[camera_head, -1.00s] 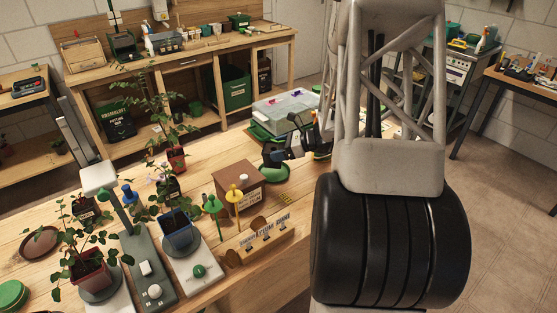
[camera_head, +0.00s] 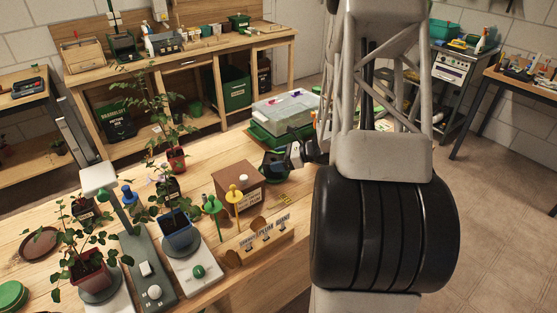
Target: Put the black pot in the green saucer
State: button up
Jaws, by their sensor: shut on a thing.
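The small black pot (camera_head: 271,163) is at the far end of the bench, left of my gripper (camera_head: 289,157). My gripper is shut on the pot and reaches it from the right. The green saucer (camera_head: 276,178) shows directly under the pot, partly covered by it. The pot is over or in the saucer; at this size I cannot tell whether it touches the saucer's floor. My fingertips are small and partly hidden against the pot.
A brown box (camera_head: 238,180) stands just left of the saucer. A clear-lidded green bin (camera_head: 284,115) is behind it.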

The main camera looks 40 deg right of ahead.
jog(key=shift+f, duration=0.15)
jog(key=o, duration=1)
jog(key=shift+s+d+r, duration=0.1)
jog(key=shift+r, duration=0.1)
jog(key=shift+v, duration=5.9)
